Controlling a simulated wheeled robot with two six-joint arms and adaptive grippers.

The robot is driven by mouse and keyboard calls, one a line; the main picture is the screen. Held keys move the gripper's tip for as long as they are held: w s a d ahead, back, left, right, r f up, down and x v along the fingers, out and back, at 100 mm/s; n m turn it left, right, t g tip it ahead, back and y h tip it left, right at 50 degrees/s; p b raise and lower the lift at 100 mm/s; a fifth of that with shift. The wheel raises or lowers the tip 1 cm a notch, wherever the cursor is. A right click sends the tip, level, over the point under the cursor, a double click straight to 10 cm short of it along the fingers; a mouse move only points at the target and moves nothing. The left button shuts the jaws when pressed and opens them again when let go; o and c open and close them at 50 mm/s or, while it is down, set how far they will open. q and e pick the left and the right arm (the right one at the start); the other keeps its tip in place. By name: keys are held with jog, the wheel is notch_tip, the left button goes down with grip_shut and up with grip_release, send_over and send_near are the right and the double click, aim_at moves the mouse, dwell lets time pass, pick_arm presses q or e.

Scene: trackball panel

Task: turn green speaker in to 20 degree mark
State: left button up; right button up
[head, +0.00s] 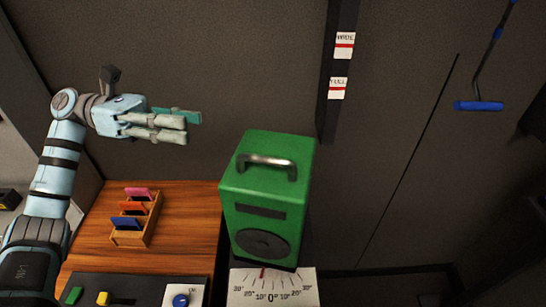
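The green speaker (262,185) stands upright on a dark stand at center, with a grey handle (268,165) on top and a round dark cone (262,244) low on its front. Below it is a white degree card (272,288) with 0 in the middle and 10, 20 and 30 on both sides. A small red pointer shows at the card's top edge, a little left of the 0; its exact reading is too small to tell. My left gripper (188,127) is up and left of the speaker, apart from it. A teal piece shows at its fingers; whether it is held is unclear. My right gripper is out of view.
A wooden table (185,215) at left bears a wooden rack (152,227) of colored cards. A dark panel (140,288) in front has green, yellow and blue controls. A dark strip with white labels (344,45) and a blue-handled tool (478,106) are at the back right.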

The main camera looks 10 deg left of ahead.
pick_arm(q)
jog(key=b, duration=0.5)
send_near(249, 158)
jog(key=a, duration=0.2)
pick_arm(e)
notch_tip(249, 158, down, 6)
pick_arm(q)
jog(key=d+p, duration=0.1)
jog(key=d, duration=0.3)
jog(key=d+p, duration=0.2)
jog(key=d, duration=0.3)
jog(key=d+p, duration=0.1)
jog(key=d, duration=0.4)
jog(key=shift+w+f, duration=0.15)
jog(key=shift+w, duration=0.2)
jog(key=shift+d+f, duration=0.1)
jog(key=shift+d, duration=0.35)
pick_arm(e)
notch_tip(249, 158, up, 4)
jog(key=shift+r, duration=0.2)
pick_arm(q)
grip_shut()
